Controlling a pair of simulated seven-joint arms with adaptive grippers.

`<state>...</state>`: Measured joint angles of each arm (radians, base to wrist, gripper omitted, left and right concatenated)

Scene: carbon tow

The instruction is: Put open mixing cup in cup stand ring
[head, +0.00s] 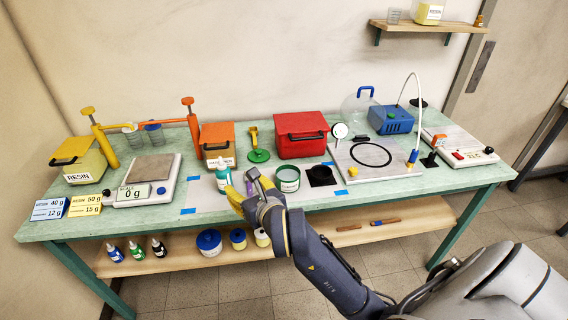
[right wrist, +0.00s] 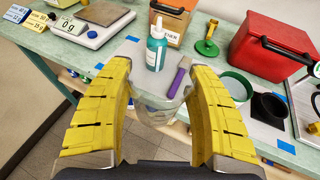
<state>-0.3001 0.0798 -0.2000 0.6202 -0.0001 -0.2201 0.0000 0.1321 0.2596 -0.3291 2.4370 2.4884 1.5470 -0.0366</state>
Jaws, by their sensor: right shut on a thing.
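My right gripper (head: 243,188) is at the front edge of the bench in the head view. In the right wrist view its yellow fingers (right wrist: 160,85) are shut on a clear, open mixing cup (right wrist: 154,112). The cup is between the fingers, at the bench's front edge; in the head view it is mostly hidden by the gripper. A black square stand with a round ring (head: 320,175), which looks like the cup stand, is on the bench to the right. It also shows in the right wrist view (right wrist: 270,108). My left gripper is not in view.
A green-rimmed tub (head: 288,178) stands between the gripper and the black stand. A teal bottle (head: 223,176) and a purple stick (right wrist: 178,80) are close to the held cup. A red box (head: 301,140) stands behind. A scale (head: 145,185) is at left.

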